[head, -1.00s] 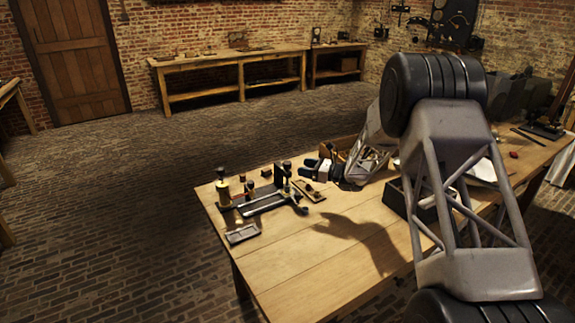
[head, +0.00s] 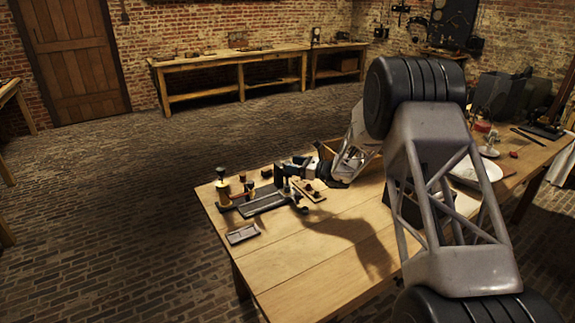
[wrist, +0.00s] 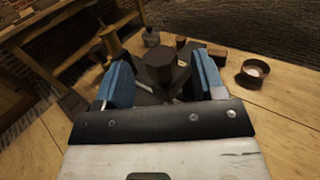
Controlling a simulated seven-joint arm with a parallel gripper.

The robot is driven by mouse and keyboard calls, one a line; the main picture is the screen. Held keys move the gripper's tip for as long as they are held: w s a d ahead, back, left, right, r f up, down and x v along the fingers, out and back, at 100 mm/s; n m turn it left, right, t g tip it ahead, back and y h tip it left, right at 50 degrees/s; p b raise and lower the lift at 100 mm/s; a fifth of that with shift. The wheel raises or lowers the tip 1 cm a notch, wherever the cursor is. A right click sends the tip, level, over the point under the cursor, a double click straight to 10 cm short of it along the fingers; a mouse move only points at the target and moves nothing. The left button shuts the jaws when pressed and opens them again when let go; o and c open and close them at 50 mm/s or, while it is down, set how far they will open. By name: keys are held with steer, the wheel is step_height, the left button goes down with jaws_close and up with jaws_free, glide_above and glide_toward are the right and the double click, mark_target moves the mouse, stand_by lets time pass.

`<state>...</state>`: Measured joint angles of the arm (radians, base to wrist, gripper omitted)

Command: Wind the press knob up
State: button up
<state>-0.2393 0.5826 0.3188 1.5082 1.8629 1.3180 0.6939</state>
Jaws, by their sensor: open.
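The press (head: 262,202) stands near the left end of the wooden table, a dark frame with a long flat base and an upright at its right. Its dark round knob (wrist: 159,66) shows in the wrist view between my two blue finger pads. My gripper (wrist: 163,68) is open, with one finger on each side of the knob; I cannot tell if either touches it. In the head view my gripper (head: 296,168) is at the press upright, and the knob is hard to make out there.
A brass post with a black top (head: 222,188) stands left of the press. A small tray (head: 242,234) lies in front, and a wooden plate with small pieces (head: 310,190) lies to the right. A round dish (wrist: 255,73) shows in the wrist view. The table's front middle is bare.

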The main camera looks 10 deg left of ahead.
steer(key=shift+w+a, duration=0.2)
steer(key=shift+a, duration=1.3)
steer(key=c, duration=0.9)
